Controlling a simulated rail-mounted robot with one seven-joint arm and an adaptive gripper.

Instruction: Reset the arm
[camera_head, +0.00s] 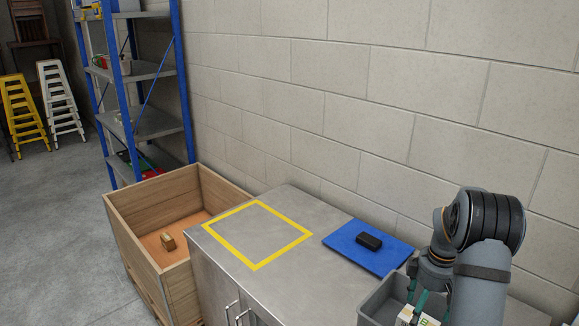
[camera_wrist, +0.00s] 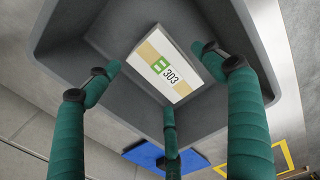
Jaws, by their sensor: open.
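My gripper (camera_head: 428,292) is at the lower right in the head view, over a grey bin (camera_head: 375,303). In the wrist view its green fingers (camera_wrist: 160,85) are spread open, with nothing between them in their grasp. A pale box (camera_wrist: 163,64) with a tan stripe, a green mark and the number 303 lies inside the grey bin (camera_wrist: 75,40), below the fingers. The box also shows partly in the head view (camera_head: 427,320), with fingers in front of it. The fingers look apart from the box, but their exact gap to it is hard to tell.
A steel cabinet (camera_head: 215,262) bears a yellow square outline (camera_head: 285,247) with a bare middle. A blue mat (camera_head: 345,256) holds a black object (camera_head: 368,241). A block wall (camera_head: 330,90) stands behind.

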